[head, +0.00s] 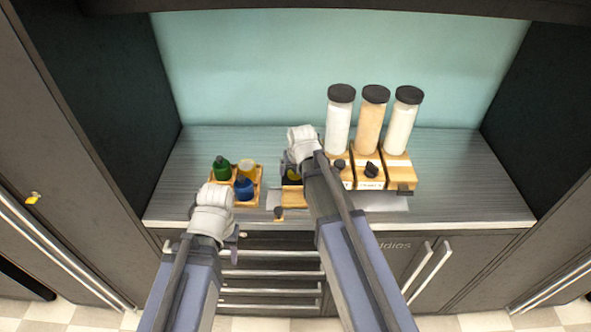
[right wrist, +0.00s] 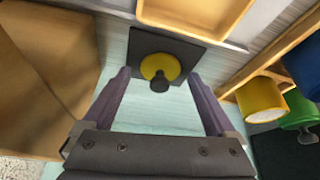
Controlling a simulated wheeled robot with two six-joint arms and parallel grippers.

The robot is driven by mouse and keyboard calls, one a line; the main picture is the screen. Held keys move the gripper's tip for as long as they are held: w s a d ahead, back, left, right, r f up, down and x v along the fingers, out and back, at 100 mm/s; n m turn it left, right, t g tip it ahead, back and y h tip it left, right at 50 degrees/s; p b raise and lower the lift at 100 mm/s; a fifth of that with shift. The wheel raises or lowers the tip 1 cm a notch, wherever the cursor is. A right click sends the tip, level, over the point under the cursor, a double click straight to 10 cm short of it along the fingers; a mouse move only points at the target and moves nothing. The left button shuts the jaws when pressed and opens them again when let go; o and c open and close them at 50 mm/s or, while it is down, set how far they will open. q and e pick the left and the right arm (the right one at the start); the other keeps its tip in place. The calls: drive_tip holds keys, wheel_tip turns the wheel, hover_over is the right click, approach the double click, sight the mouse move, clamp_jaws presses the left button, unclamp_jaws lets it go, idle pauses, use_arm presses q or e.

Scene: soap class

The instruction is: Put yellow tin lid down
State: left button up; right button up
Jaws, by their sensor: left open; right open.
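The yellow tin lid (right wrist: 160,66) with its dark knob lies on a dark square plate (right wrist: 188,50) in the right wrist view. My right gripper (right wrist: 160,80) is open, with its two fingers on either side of the lid and a gap to each. In the head view my right gripper (head: 291,171) mostly hides the lid. The yellow tin (right wrist: 260,99) stands to the right in the right wrist view; it is in the wooden crate (head: 259,189) in the head view. My left gripper (head: 233,240) is open and low in front of the counter edge.
A shallow wooden tray (right wrist: 195,14) lies near the lid. Three tall dispensers with black caps (head: 374,94) stand on wooden bases to the right. The counter's far left and right are clear.

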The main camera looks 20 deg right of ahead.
drive_tip(key=shift+p+v, duration=0.8)
drive_tip(key=p+v, duration=1)
drive_tip(key=v, duration=0.1)
drive_tip(key=s+a+f+n+g, duration=0.1)
drive_tip(key=s+a+n+g, duration=0.1)
drive_tip(key=s+a, duration=0.4)
drive_tip(key=s+a+f+n+g, duration=0.1)
drive_tip(key=s+a+n+g, duration=0.1)
drive_tip(key=s+a, duration=0.5)
drive_tip(key=s+g, duration=0.1)
drive_tip(key=s, duration=0.4)
drive_tip(key=shift+n+h, duration=0.4)
drive_tip(key=shift+s, duration=0.1)
